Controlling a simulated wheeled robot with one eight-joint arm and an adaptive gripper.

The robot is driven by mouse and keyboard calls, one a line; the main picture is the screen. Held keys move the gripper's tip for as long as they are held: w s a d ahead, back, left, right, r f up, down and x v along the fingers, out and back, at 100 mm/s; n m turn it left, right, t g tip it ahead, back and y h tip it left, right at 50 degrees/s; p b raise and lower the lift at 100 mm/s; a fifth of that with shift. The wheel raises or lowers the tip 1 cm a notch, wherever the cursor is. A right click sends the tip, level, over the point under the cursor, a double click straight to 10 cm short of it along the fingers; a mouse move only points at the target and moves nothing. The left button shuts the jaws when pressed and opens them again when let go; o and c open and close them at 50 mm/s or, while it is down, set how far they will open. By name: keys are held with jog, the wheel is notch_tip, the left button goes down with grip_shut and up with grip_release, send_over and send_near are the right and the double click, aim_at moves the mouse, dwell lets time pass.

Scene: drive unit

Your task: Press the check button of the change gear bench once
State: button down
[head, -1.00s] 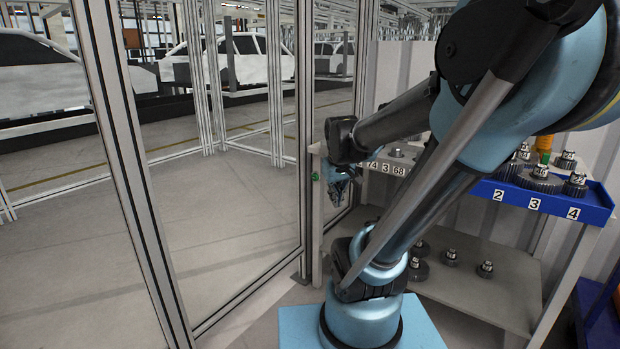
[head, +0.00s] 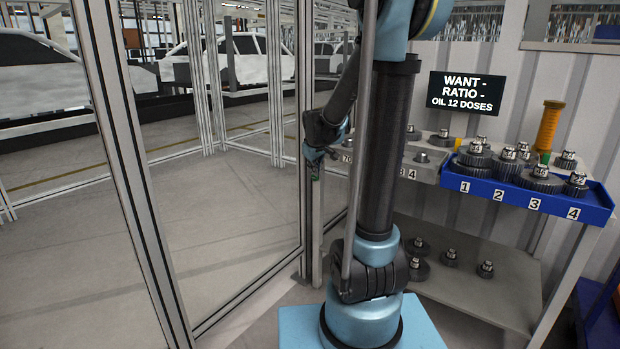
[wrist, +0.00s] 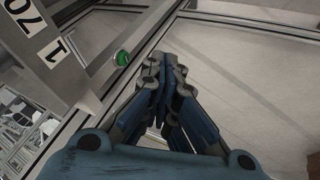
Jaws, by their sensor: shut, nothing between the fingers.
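The change gear bench (head: 420,172) stands behind my arm in the head view. Its check button is a green round button (wrist: 123,58) on the bench's end post, ahead and left of my fingertips in the wrist view. In the head view the green button (head: 316,174) shows just below my gripper (head: 314,160). My gripper also shows in the wrist view (wrist: 160,62); its fingers are shut and empty. The fingertips appear beside the button; I cannot tell whether they touch it.
A blue tray (head: 450,180) with several gears and an orange bottle (head: 549,124) are on the bench's right. A dark display (head: 467,93) reads WANT -, RATIO -, OIL 12 DOSES. A framed fence (head: 128,150) stands left. Gears lie on the lower shelf (head: 470,296).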

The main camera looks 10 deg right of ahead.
aim_at(315, 177)
jog(key=w+a+f+n+t, duration=0.1)
jog(key=w+a+f, duration=0.1)
jog(key=w, duration=0.7)
jog(key=shift+w+a+f+n, duration=0.2)
jog(key=shift+a+f+n, duration=0.1)
jog(key=shift+a+n, duration=0.1)
jog(key=shift+w+f, duration=0.1)
jog(key=w+d+f, duration=0.3)
jog(key=w+f, duration=0.4)
jog(key=w, duration=0.1)
jog(key=shift+w+d+f, duration=0.15)
jog(key=shift+w+f, duration=0.2)
jog(key=shift+f, duration=0.05)
